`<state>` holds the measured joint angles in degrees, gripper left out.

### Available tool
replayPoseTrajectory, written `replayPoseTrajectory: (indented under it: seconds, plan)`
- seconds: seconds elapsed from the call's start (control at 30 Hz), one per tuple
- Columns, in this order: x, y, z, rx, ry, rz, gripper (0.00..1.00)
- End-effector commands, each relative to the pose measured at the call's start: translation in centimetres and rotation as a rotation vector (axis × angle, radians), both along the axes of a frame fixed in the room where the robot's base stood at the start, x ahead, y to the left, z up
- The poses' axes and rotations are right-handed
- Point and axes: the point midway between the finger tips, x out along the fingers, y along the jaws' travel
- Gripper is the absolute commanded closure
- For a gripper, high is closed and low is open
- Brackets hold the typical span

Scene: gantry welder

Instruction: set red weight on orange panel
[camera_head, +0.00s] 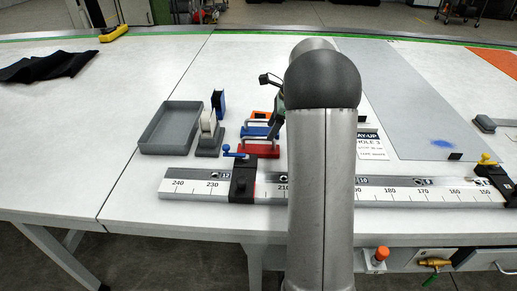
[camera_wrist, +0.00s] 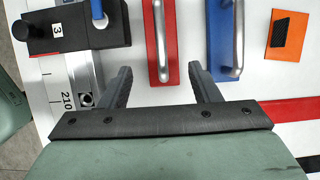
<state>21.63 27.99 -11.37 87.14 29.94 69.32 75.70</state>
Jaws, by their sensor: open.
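The red weight (camera_wrist: 150,42) is a long red block with a silver bar handle, at the top middle of the wrist view. In the head view the red weight (camera_head: 262,155) lies behind the white ruler rail, left of my arm. My gripper (camera_wrist: 159,70) is open, its two dark fingers apart on either side of the red weight's near end, with nothing held. I cannot tell its height above the weight. In the head view my arm hides most of the gripper. A flat orange panel (camera_head: 494,63) lies at the far right of the table, partly cut off by the frame.
A blue weight (camera_wrist: 214,42) stands close right of the red one. A small orange square (camera_wrist: 286,34) with a dark patch lies beyond it. A black stop block (camera_head: 242,181) sits on the ruler rail (camera_head: 200,188). A grey tray (camera_head: 170,128) is left. A grey sheet (camera_head: 410,100) lies right.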

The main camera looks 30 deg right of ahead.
Motion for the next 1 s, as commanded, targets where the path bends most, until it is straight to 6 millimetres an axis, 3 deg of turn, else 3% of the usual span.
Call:
replayPoseTrajectory:
  seconds: [0.1,0.43,0.7,1.0]
  plan:
    - [0.4,0.8,-2.1,0.001,0.003,0.003,0.44]
    - [1.1,1.8,-4.6,0.001,0.002,0.003,0.44]
    - [2.0,3.0,-8.0,-0.001,0.001,0.004,0.44]
    - [2.1,3.1,-8.4,-0.001,-0.001,0.003,0.46]
